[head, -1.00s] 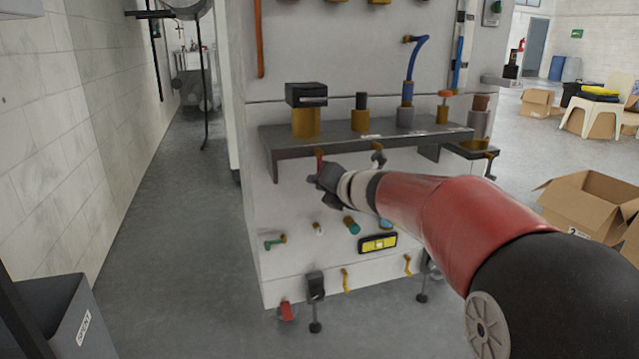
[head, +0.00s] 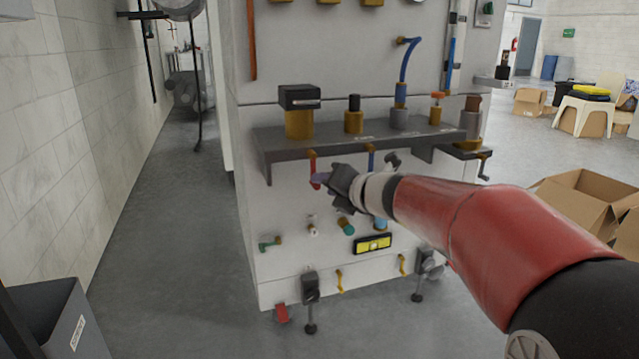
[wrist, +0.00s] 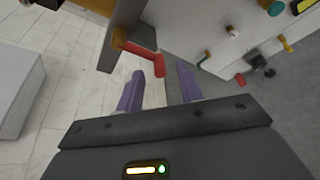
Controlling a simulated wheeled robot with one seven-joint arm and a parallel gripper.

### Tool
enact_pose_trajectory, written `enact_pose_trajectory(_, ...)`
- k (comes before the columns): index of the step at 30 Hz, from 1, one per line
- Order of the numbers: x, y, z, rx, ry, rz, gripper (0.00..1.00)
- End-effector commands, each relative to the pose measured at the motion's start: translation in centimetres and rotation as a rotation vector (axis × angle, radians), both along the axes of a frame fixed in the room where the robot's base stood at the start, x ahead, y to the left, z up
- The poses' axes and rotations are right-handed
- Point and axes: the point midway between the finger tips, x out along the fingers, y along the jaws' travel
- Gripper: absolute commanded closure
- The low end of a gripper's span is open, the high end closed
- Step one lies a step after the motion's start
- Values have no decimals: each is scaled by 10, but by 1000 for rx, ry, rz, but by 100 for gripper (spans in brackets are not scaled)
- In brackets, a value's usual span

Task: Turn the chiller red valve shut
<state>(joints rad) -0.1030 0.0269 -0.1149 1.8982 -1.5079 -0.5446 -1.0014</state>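The red valve (head: 313,172) hangs from the underside of the grey shelf on the white machine. Its red L-shaped handle also shows in the wrist view (wrist: 143,56), just beyond my fingertips. My gripper (head: 321,181) is beside the red valve, with its fingers pointing left toward the handle. A blue valve (head: 371,158) hangs to the right under the shelf.
The grey shelf (head: 350,140) overhangs close above my gripper. Small taps and a yellow level-like panel (head: 373,244) are on the machine face below. Open floor lies left; a cardboard box (head: 580,205) stands right.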

Motion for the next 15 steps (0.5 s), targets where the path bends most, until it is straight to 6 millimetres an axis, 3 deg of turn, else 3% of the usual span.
enact_pose_trajectory(6, -22, -15, 8, 0, -1, -2, 63)
enact_pose_trajectory(15, -25, -16, 8, 0, 0, -1, 63)
